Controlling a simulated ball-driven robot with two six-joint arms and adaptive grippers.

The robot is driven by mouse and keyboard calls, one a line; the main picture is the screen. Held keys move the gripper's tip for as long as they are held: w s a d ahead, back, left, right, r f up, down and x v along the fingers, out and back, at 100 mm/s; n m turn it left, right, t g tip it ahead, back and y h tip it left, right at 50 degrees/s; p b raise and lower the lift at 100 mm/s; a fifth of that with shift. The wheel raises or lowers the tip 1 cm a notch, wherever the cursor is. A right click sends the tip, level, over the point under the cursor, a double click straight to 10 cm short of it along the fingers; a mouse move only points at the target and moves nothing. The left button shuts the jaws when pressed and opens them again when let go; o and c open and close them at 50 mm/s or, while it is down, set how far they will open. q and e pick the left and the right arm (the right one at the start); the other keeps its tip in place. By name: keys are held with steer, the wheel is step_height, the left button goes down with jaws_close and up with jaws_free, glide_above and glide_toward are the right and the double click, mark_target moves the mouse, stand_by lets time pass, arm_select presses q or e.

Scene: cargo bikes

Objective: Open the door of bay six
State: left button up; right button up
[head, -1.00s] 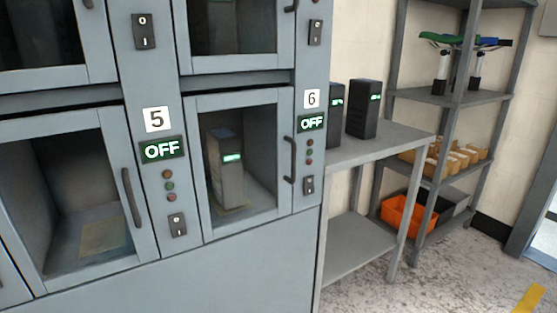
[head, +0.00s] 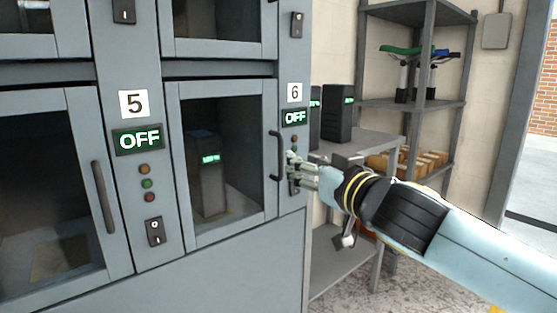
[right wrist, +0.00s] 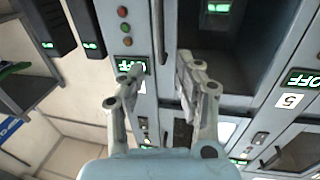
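The bay six door (head: 220,89) is closed, a grey frame with a glass pane. A dark battery (head: 208,178) with a green light stands inside. Its dark curved handle (head: 274,156) is on the door's right edge; in the right wrist view the handle (right wrist: 160,32) appears ahead, between the finger directions. The "6" label (head: 295,92) and a green OFF display (head: 295,117) are on the post to the right. My right gripper (head: 291,168) is open, just right of the handle, and holds nothing. It also shows open in the right wrist view (right wrist: 160,66). My left gripper is out of view.
Bay five's door (head: 100,190) is to the left, with its OFF display (head: 139,139). A grey bench (head: 372,145) with dark batteries (head: 338,113) stands right of the cabinet, beside a shelf rack (head: 410,103). Space in front of the cabinet looks clear.

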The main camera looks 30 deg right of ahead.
mark_target(282, 152)
steer(key=w, duration=0.6)
steer(key=w+d+b, duration=0.1)
steer(key=w, duration=0.2)
steer(key=shift+w, duration=0.2)
jaws_close()
